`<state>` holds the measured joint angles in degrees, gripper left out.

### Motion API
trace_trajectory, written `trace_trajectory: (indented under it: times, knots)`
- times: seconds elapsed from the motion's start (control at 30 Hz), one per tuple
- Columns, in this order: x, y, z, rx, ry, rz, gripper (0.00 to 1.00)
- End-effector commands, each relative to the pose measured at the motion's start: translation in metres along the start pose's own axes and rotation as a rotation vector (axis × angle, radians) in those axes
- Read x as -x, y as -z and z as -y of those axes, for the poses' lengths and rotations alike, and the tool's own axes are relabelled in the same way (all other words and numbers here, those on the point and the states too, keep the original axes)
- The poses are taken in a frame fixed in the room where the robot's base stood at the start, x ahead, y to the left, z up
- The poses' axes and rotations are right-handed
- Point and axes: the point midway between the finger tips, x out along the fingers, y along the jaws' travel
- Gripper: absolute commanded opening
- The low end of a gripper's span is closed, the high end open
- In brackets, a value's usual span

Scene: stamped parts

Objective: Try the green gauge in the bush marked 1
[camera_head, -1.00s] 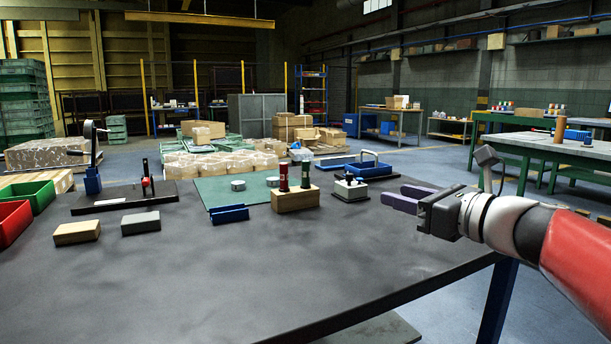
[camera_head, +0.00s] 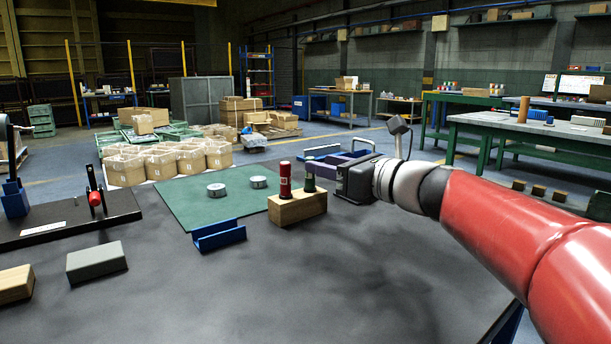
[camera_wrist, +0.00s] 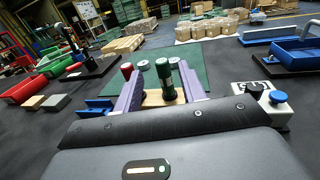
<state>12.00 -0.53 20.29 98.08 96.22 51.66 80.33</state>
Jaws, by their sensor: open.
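The green gauge (camera_head: 310,184) stands upright in the wooden block (camera_head: 298,209), beside the red gauge (camera_head: 285,180). My gripper (camera_head: 315,160) is open at the block, its purple fingers level with the green gauge's upper part and hiding some of it in the head view. In the wrist view the green gauge (camera_wrist: 164,78) stands between the two spread fingers, and the red gauge (camera_wrist: 127,71) is just outside the left finger. Two round silver bushes (camera_head: 217,190) (camera_head: 258,182) sit on the green mat (camera_head: 180,205); I cannot read their marks.
A blue V-shaped rest (camera_head: 218,236) and a grey block (camera_head: 97,262) lie left of the wooden block. A white block with a blue knob (camera_wrist: 278,97) stands right of my gripper in the wrist view. A black stand with a red part (camera_head: 95,198) is at left. The front tabletop is clear.

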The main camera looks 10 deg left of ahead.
Motion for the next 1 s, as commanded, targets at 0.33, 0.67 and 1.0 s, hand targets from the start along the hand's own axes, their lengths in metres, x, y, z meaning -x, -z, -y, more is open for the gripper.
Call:
trace_trajectory:
  times: [0.33, 0.67, 1.0]
  knots:
    - [-0.046, -0.002, 0.003, 0.000, -0.002, 0.000, 0.41]
    - [-0.048, -0.002, 0.003, 0.000, 0.000, 0.000, 0.33]
    - [-0.048, -0.002, 0.003, 0.000, 0.000, 0.001, 0.00]
